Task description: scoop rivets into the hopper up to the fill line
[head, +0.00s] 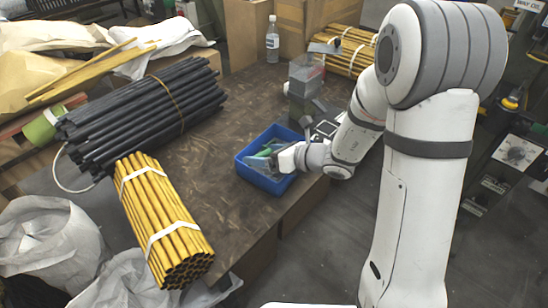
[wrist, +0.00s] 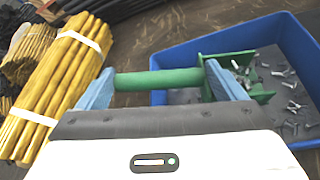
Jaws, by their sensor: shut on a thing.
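My gripper (wrist: 160,84) is shut on the green handle of a scoop (wrist: 150,80) in the wrist view, with a blue finger at each end of the handle. The scoop's green pan lies to the right, partly hidden behind the right finger, inside the blue bin (wrist: 172,58). Several small silvery rivets (wrist: 292,106) lie loose in the bin. In the head view, my gripper (head: 268,158) is over the blue bin (head: 257,178). A grey, see-through box that looks like the hopper (head: 306,74) stands behind the bin. Its fill line is too small to make out.
Yellow rods (head: 163,222) and black rods (head: 140,112) lie in bundles at left. A bottle (head: 272,40) stands at the back, with more yellow rods (head: 347,48) right of it. The brown tabletop (head: 215,145) is clear left of the bin.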

